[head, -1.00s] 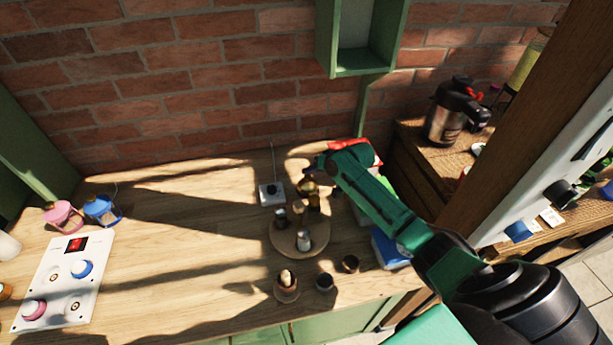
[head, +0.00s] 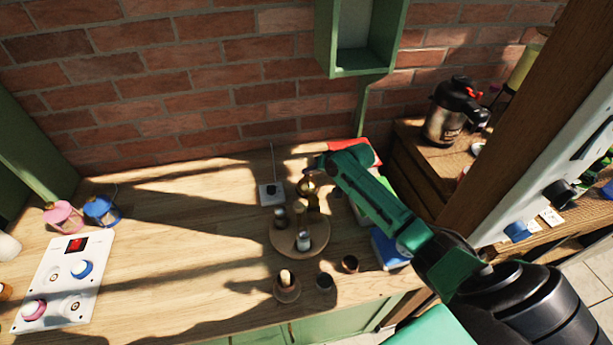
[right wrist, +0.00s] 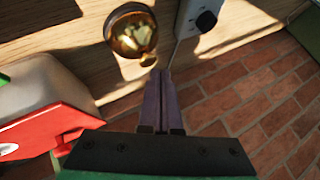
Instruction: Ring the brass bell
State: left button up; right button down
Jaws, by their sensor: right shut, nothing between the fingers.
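The brass bell (head: 307,187) hangs or stands just behind the round wooden tray in the head view; its support is partly hidden. In the right wrist view it is a shiny golden cup shape (right wrist: 130,30) at the top, left of and very close to my fingertips. I cannot tell whether they touch it. My right gripper (right wrist: 158,74) is shut and empty, its two dark fingers together. In the head view my right gripper (head: 318,162) is over the back of the table beside the bell. My left gripper is out of view.
The round tray (head: 282,240) holds small shakers. Small pots (head: 286,290) stand in front. A white switch box (head: 271,194) is left of the bell. Red, green and blue (head: 388,250) items lie under my arm. A control panel (head: 65,280) lies left; the middle-left table is clear.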

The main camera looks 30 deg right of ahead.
dwell(0.3)
jog(key=shift+f, duration=0.55)
dwell(0.3)
jog(key=shift+r+p, duration=0.55)
jog(key=shift+p, duration=0.05)
jog(key=shift+r+p, duration=0.35)
notch_tip(320, 180, up, 5)
jog(key=p, duration=0.4)
jog(key=shift+r+p, duration=0.15)
jog(key=shift+p, duration=0.15)
